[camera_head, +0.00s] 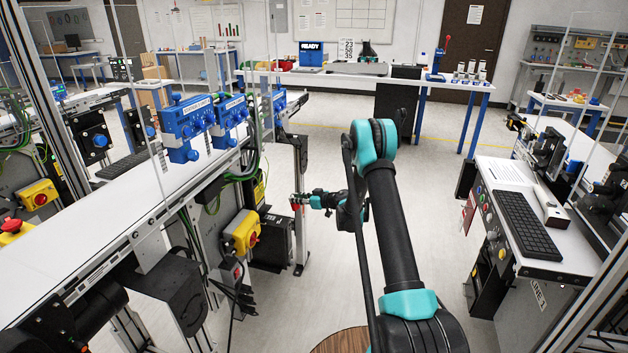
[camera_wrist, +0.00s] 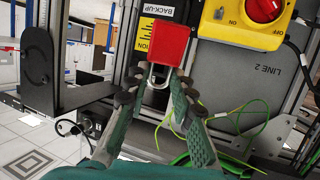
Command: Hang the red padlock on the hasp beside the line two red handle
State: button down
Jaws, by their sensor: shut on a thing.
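My gripper (camera_wrist: 160,80) is shut on a red padlock (camera_wrist: 170,42) in the wrist view, its fingertips around the metal shackle. The red body points away from the gripper. Behind it, a yellow switch box (camera_wrist: 222,28) carries a red rotary handle (camera_wrist: 264,8), right of the padlock and apart from it, above the label LINE 2.
A black back-up unit (camera_wrist: 165,10) with a yellow label is behind the padlock. The white conveyor (camera_head: 130,205) stands left of my arm.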

jog(key=s+a+f+n+g, duration=0.2)
jog(key=a+f, duration=0.1)
jog(key=f, duration=0.3)
jog(key=s+a+f+n+g, duration=0.2)
jog(key=f, duration=0.4)
jog(key=shift+y, duration=0.4)
jog(key=shift+a+r+x, duration=0.15)
jog(key=shift+r+x, duration=0.2)
jog(key=shift+x, duration=1.25)
jog(key=shift+a+r+x, duration=0.15)
jog(key=shift+r+x, duration=0.2)
jog(key=shift+x, duration=1.25)
jog(key=shift+a+r+x, duration=0.15)
jog(key=shift+r+x, duration=0.2)
jog(key=shift+x, duration=1.2)
jog(key=shift+w, duration=0.1)
jog(key=c, duration=1.2)
grip_release()
